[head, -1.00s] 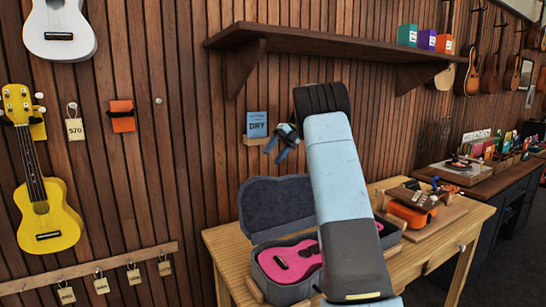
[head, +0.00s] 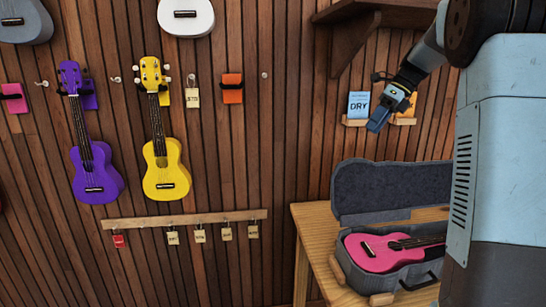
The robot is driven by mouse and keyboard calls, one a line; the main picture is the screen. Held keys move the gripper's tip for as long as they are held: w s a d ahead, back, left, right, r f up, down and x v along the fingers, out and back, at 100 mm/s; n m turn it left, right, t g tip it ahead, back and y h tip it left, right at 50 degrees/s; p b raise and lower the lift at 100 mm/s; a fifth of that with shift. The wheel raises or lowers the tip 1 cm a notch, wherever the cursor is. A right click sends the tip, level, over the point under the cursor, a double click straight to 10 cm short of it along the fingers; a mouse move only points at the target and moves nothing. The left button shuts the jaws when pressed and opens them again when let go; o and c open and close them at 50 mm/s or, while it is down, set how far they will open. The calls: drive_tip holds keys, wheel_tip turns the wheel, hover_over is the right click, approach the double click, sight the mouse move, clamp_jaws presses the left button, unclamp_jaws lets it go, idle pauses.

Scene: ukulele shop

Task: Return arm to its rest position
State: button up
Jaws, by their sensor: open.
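My gripper (head: 374,124) shows at the upper right of the head view, in front of the wall near a small ledge with a blue "DRY" card. It points down and to the left, and no object shows in it. The gap between its fingers is small and hard to see at this angle. My arm is folded along the right edge and hides part of the table and case.
A pink ukulele (head: 385,251) lies in an open grey case (head: 372,189) on a wooden table (head: 318,228). A shelf bracket (head: 352,42) juts out above my gripper. A purple ukulele (head: 94,175) and a yellow ukulele (head: 165,177) hang at left. A tag rail (head: 185,219) runs below.

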drive_tip(key=s+a+f+n+t+h, duration=0.2)
drive_tip(key=s+n, duration=0.6)
drive_tip(key=s, duration=0.3)
drive_tip(key=s+a+f+n+t+h, duration=0.2)
drive_tip(key=s+f+n, duration=0.1)
drive_tip(key=s+n, duration=0.6)
drive_tip(key=s+a+f+n+t+h, duration=0.2)
drive_tip(key=s+n, duration=0.6)
drive_tip(key=s, duration=0.6)
drive_tip(key=shift+s+a+f+n, duration=0.25)
drive_tip(key=shift+a+n, duration=0.05)
drive_tip(key=shift+a, duration=0.1)
